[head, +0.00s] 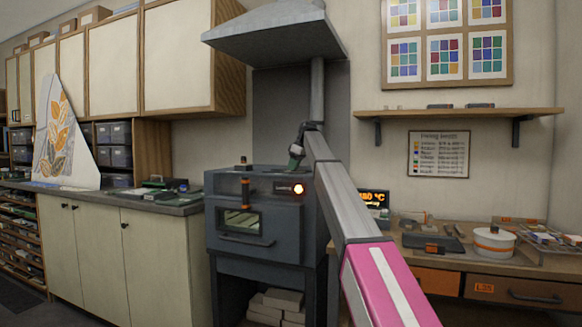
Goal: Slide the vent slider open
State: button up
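The dark blue-grey kiln (223,255) stands in the middle of the head view, under a grey hood. On its upper front is a short upright dark part with orange bands (245,190). To its right is a dark horizontal plate (282,188) beside a round glowing orange spot (299,189). I cannot tell for certain which of these is the vent slider. My gripper (296,158) is small and dark, hanging above the kiln's upper right front, apart from these parts. Its fingers are too small to tell whether they are open or shut.
My arm crosses the kiln's right side. A small knob (243,162) stands on the kiln top. The kiln door has a window (241,222) and a bar handle (245,240). A counter (120,200) lies left, a cluttered wooden bench (480,259) right.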

jog(key=o, duration=0.3)
jog(key=shift+d, duration=0.2)
jog(key=shift+r, duration=0.1)
jog(key=shift+s+d+r, duration=0.1)
jog(key=shift+d+r, duration=0.05)
jog(key=shift+r, duration=0.4)
jog(key=v, duration=0.9)
jog(key=shift+r, duration=0.2)
jog(key=shift+d, duration=0.15)
